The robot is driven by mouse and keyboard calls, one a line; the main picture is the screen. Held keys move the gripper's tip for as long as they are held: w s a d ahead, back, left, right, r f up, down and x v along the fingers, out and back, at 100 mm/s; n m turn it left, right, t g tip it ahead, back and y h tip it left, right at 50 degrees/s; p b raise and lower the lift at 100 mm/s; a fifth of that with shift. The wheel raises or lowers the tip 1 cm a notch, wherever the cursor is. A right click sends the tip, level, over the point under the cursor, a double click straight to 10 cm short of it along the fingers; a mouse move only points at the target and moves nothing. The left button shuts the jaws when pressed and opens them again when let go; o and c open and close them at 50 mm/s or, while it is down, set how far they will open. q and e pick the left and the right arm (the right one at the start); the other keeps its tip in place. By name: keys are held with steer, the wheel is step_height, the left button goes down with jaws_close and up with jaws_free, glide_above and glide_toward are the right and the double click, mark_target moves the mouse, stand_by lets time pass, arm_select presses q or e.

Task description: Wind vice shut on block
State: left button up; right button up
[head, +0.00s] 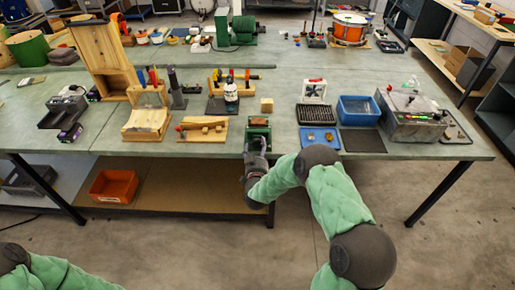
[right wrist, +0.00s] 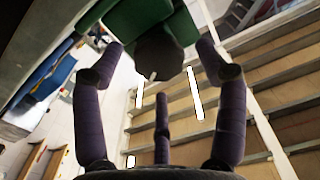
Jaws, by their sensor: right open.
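The green vice (head: 259,122) sits at the front edge of the bench, in the middle of the head view. Its green body (right wrist: 150,20) also fills the top of the right wrist view, with a dark rounded screw end (right wrist: 160,57) facing my gripper. A small pale wooden block (head: 267,104) stands just behind the vice; I cannot tell whether anything sits between the jaws. My right gripper (head: 256,148) is in front of the vice at the bench edge. My left gripper is out of view.
A wooden board with a tool (head: 203,124) lies left of the vice. A black grid tray (head: 317,113) and a blue bin (head: 358,108) stand to the right. An orange bin (head: 114,186) is on the lower shelf. Floor before the bench is clear.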

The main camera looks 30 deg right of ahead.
steer(key=shift+w+d, duration=0.25)
steer(key=shift+w, duration=0.2)
steer(key=shift+r, duration=0.1)
steer(key=c, duration=1.2)
steer(key=shift+o, duration=0.2)
